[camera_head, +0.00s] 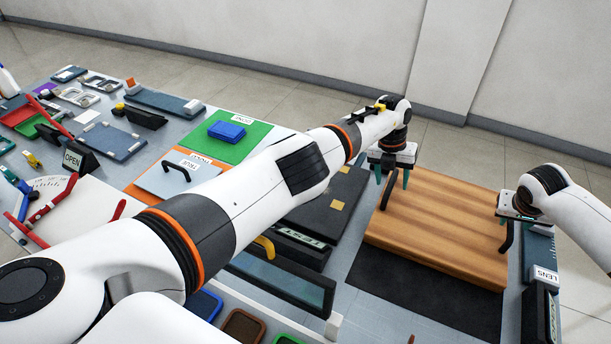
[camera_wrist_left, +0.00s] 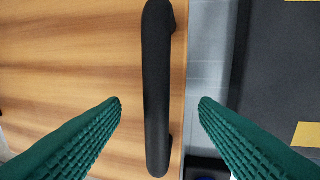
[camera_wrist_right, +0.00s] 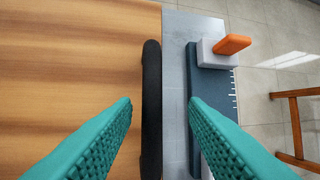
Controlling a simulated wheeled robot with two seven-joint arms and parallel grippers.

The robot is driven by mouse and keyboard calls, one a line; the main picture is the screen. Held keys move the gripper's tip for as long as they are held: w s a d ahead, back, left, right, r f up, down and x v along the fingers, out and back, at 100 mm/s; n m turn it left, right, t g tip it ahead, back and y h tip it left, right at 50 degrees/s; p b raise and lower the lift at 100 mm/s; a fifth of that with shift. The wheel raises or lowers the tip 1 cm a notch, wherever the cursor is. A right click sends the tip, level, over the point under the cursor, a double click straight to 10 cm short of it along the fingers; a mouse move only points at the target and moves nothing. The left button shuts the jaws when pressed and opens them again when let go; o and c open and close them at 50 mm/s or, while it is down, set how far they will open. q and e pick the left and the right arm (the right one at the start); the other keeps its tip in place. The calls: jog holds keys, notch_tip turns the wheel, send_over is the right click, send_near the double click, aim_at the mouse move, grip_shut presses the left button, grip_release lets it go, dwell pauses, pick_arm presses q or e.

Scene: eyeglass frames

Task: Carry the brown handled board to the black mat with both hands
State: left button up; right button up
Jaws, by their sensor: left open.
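The brown handled board (camera_head: 440,225) has a black handle at its left end (camera_head: 387,192) and another at its right end (camera_head: 507,237). It lies flat, with its front edge over the back part of the black mat (camera_head: 420,296). My left gripper (camera_head: 392,181) is open above the left handle; in the left wrist view that handle (camera_wrist_left: 157,90) lies between the fingers, touching neither. My right gripper (camera_head: 515,220) is open at the right handle, which also shows between its fingers in the right wrist view (camera_wrist_right: 151,110), apart from both.
A dark tray (camera_head: 335,205) and the TEST block (camera_head: 300,248) stand left of the board. A LENS block (camera_head: 541,275) and a blue-grey strip with an orange-topped piece (camera_wrist_right: 232,45) lie close on the right. My left arm hides part of the table.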

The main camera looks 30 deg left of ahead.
pick_arm(q)
jog(key=shift+a+r+p, duration=0.25)
jog(key=shift+r+p, duration=0.85)
jog(key=shift+r, duration=0.15)
jog(key=shift+a+r+p, duration=0.25)
jog(key=shift+r+p, duration=0.85)
jog(key=shift+r, duration=0.1)
pick_arm(e)
jog(key=shift+r, duration=2.4)
pick_arm(q)
jog(key=shift+a, duration=0.1)
pick_arm(e)
jog(key=shift+r+p, duration=1.6)
pick_arm(q)
jog(key=a+r, duration=0.2)
jog(key=a, duration=0.2)
jog(key=shift+s+a+r, duration=0.1)
jog(key=shift+a+r, duration=0.1)
jog(key=shift+r, duration=0.2)
jog(key=shift+r, duration=0.1)
notch_tip(320, 180, up, 9)
jog(key=p, duration=0.9)
jog(key=shift+r, duration=0.15)
pick_arm(e)
jog(key=v, duration=0.7)
jog(key=shift+d, duration=0.1)
